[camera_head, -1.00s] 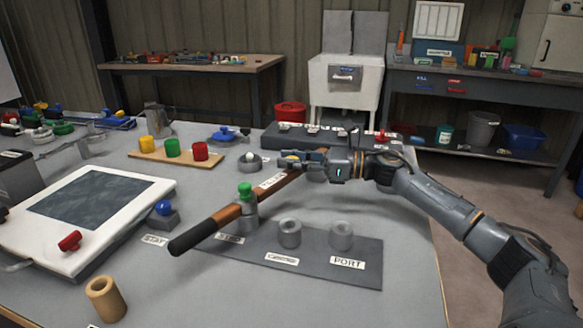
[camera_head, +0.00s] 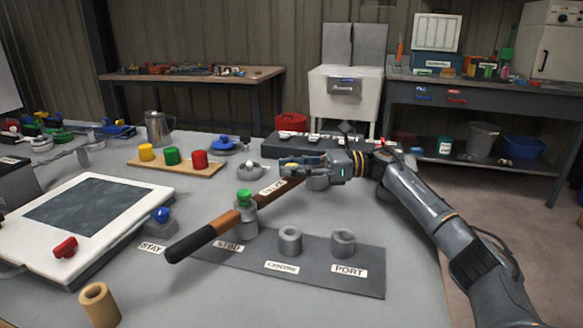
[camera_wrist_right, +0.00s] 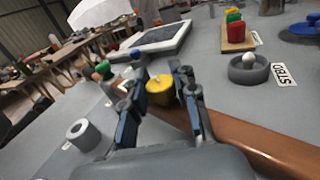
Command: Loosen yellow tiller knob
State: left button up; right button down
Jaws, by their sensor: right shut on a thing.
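The tiller (camera_head: 225,221) is a wooden bar with a black grip, lying diagonally over the grey base plate (camera_head: 315,264). The yellow knob (camera_wrist_right: 160,88) sits on top of the tiller in the right wrist view. In the head view it is mostly hidden by my right gripper (camera_head: 290,166). My right gripper also shows in the wrist view (camera_wrist_right: 161,92), with its two fingers on either side of the yellow knob, shut on it. My left gripper is not in view.
Two grey rings (camera_head: 290,240) stand on the base plate beside the STBD, CENTRE and PORT labels. A board with yellow, green and red cylinders (camera_head: 184,168) lies behind. A white-framed panel (camera_head: 132,185) and a blue knob (camera_head: 161,214) are at left.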

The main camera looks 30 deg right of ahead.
jog(key=c, duration=1)
grip_release()
jog(key=shift+d, duration=0.1)
jog(key=shift+c, duration=0.2)
jog(key=shift+s+d, duration=0.1)
jog(key=v, duration=1.1)
jog(key=shift+s+d, duration=0.2)
jog(key=shift+d, duration=0.15)
jog(key=shift+r, duration=0.1)
